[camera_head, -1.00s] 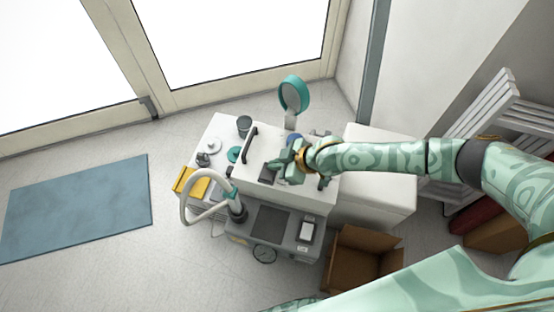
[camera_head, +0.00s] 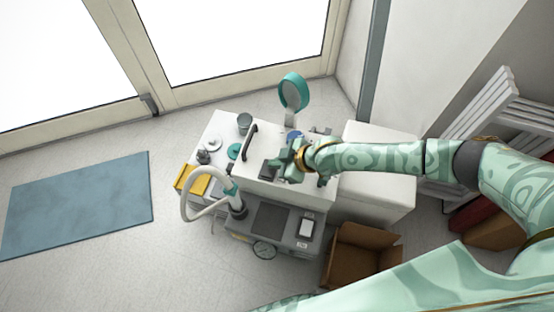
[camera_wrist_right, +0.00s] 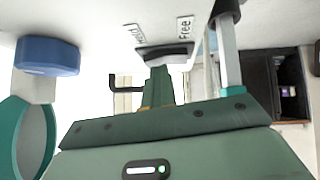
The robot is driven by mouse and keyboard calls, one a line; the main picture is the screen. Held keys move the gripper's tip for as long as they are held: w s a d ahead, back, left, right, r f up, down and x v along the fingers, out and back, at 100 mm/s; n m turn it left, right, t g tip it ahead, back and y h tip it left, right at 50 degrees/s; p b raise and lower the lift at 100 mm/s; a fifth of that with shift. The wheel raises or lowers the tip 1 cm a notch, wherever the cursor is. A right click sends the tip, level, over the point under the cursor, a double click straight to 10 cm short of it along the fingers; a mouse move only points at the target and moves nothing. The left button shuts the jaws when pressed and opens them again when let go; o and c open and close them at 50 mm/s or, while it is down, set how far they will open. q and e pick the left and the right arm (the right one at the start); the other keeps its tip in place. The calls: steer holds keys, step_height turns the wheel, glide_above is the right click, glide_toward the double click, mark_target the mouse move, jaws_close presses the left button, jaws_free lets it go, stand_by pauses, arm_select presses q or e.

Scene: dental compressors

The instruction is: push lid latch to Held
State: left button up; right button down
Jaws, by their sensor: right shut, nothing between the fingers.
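The white compressor box (camera_head: 262,190) stands on a cart in the middle of the head view. In the right wrist view a dark and pale lid latch (camera_wrist_right: 167,50) sits on its white surface, beside a "Free" label (camera_wrist_right: 185,28) and a partly cut-off "Held" label (camera_wrist_right: 134,35). My right gripper (camera_head: 283,160) is over the box top. Its shut, empty fingers (camera_wrist_right: 164,84) point at the latch and overlap its lower edge in the wrist view; I cannot tell whether they touch. My left gripper is out of view.
A black handle (camera_head: 250,142) rises left of my gripper. A teal-rimmed round mirror or lamp (camera_head: 293,92) stands behind. A white hose (camera_head: 186,208) loops at the left front. An open cardboard box (camera_head: 362,258) is on the floor. The floor at left is clear around a blue mat (camera_head: 80,205).

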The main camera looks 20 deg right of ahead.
steer(key=shift+s+a, duration=0.3)
steer(key=shift+s, duration=0.2)
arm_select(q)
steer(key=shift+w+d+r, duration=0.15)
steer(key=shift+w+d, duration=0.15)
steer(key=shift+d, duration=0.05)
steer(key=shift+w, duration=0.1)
arm_select(e)
steer(key=shift+w, duration=0.1)
steer(key=shift+s+d+r+p, duration=0.2)
steer(key=shift+d+r+p, duration=0.2)
steer(key=shift+r+p, duration=0.2)
arm_select(q)
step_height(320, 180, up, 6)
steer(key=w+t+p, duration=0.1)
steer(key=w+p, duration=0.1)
steer(key=p, duration=0.4)
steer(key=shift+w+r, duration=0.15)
arm_select(e)
steer(key=v, duration=1.5)
steer(key=shift+f, duration=0.15)
